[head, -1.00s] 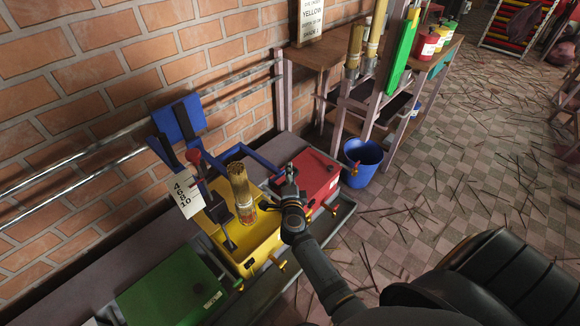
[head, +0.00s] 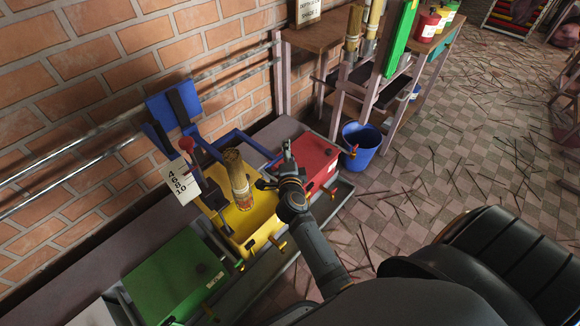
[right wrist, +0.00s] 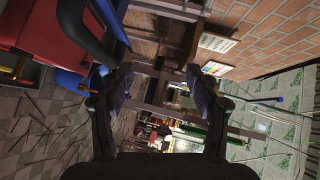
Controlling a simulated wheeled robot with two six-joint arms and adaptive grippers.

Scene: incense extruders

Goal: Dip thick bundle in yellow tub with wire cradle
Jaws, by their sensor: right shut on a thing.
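The thick tan bundle (head: 238,180) stands nearly upright in the yellow tub (head: 262,219) on the low bench. A blue frame (head: 238,140) with bars reaches across the tub's back and right side; I take it for the cradle. My right gripper (head: 277,167) is to the right of the bundle, at the frame's right end beside the red box. In the right wrist view the fingers (right wrist: 160,85) look apart, and a dark curved grip (right wrist: 85,32) with blue behind it runs towards the left finger. The exact contact is hard to see. My left gripper is out of view.
A red box (head: 318,160) sits right of the tub and a green box (head: 180,277) left of it. A white number card (head: 183,180) hangs by the tub. A blue bucket (head: 361,150) stands on the floor by a wooden rack. A brick wall is behind.

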